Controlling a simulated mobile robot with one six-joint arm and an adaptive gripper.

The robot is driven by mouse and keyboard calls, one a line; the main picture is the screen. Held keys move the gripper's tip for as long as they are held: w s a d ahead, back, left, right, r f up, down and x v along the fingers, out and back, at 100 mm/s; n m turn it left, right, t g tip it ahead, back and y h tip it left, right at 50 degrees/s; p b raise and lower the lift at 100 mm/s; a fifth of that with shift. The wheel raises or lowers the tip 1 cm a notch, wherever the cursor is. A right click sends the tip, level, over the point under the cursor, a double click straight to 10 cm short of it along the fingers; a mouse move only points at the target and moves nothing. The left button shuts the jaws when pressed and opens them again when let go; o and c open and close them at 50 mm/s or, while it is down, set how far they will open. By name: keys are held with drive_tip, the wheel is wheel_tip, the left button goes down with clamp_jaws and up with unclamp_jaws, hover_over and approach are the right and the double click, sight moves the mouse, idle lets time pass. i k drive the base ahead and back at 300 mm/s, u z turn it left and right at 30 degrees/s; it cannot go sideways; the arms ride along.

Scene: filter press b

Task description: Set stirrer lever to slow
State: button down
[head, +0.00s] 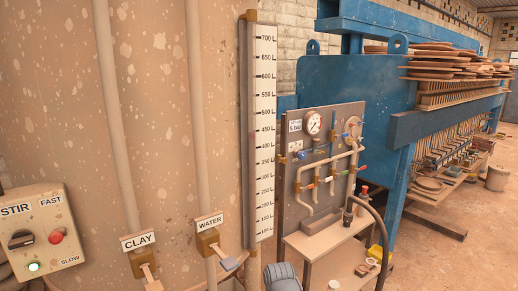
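The stirrer control box (72,208) is a pale panel at the lower left of the head view, cut off by the left edge. It reads STIR, with FAST at the upper right and SLOW at the lower right. A red knob (56,236), apparently the lever's end, sits between the FAST and SLOW labels. I cannot tell its exact setting. A black rotary knob (20,239) is left of it, under STIR. My gripper is not in view.
A CLAY valve (143,263) and a WATER valve (207,242) stand on pipes right of the box, before a large spotted tank (160,90). A tall scale (262,130) is beside them. A gauge panel (320,165), bench and blue press (345,90) stand farther right.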

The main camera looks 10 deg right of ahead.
sight(57, 237)
drive_tip(key=u, duration=0.95)
drive_tip(key=k, duration=0.55)
drive_tip(key=u, duration=0.4)
drive_tip(key=i, duration=0.45)
